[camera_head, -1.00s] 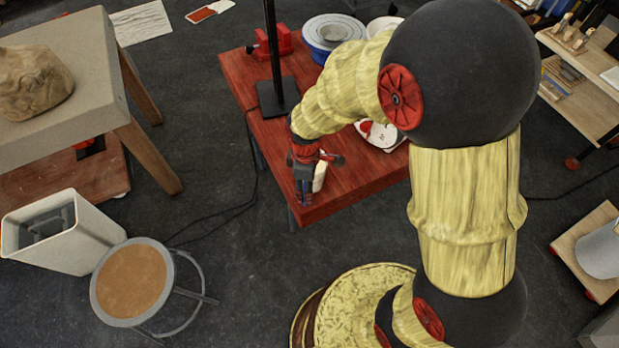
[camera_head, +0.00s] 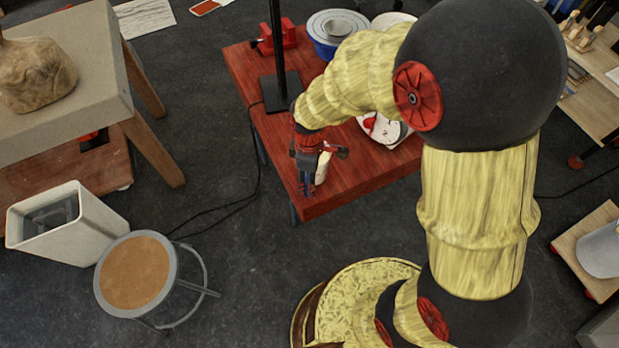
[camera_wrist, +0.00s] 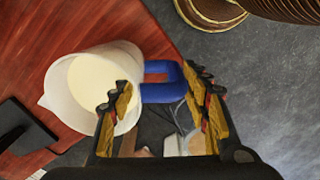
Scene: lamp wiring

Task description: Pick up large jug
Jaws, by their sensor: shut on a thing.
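The large jug (camera_wrist: 78,88) is white with a blue handle (camera_wrist: 162,92) and holds a cream-coloured filling. In the wrist view it is at the left, over the red table, with its spout pointing left. My gripper (camera_wrist: 162,108) is shut on the blue handle, one finger on each side. In the head view my gripper (camera_head: 309,184) is near the front left corner of the red table, and only a narrow white part of the jug (camera_head: 323,167) shows beside it. I cannot tell whether the jug's base touches the table.
The red table (camera_head: 355,182) also bears a black stand (camera_head: 279,92), a red vise (camera_head: 277,37), a blue bucket (camera_head: 331,47) and a white dish (camera_head: 382,128). A stool (camera_head: 135,272) and a white bin (camera_head: 75,230) stand left.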

